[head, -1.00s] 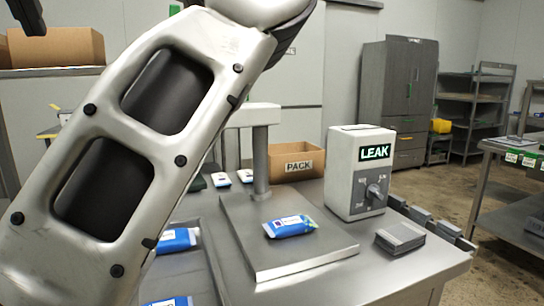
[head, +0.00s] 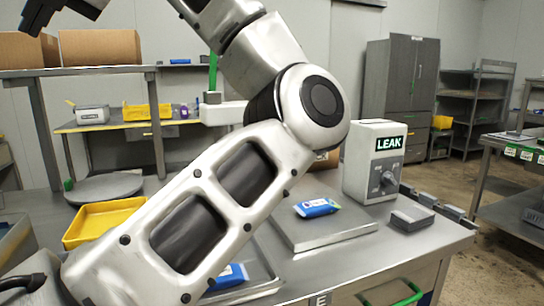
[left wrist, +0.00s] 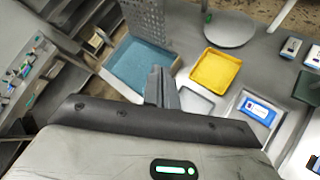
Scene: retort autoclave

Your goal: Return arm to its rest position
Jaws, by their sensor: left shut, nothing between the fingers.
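My left arm (head: 215,200) crosses the head view from the lower left, bends at the elbow in the middle and folds back to the upper left. My left gripper (head: 34,24) is at the top left corner, high in front of the boxes there. In the left wrist view its fingers (left wrist: 161,88) are together and empty, above the table with the trays. My right gripper is not in view.
A tester reading LEAK (head: 375,160) stands on the table. A blue packet (head: 316,207) lies on a metal plate (head: 335,239); another packet (head: 230,277) lies lower left. A yellow tray (head: 100,222) is at left. Cardboard boxes (head: 98,46) sit on a shelf.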

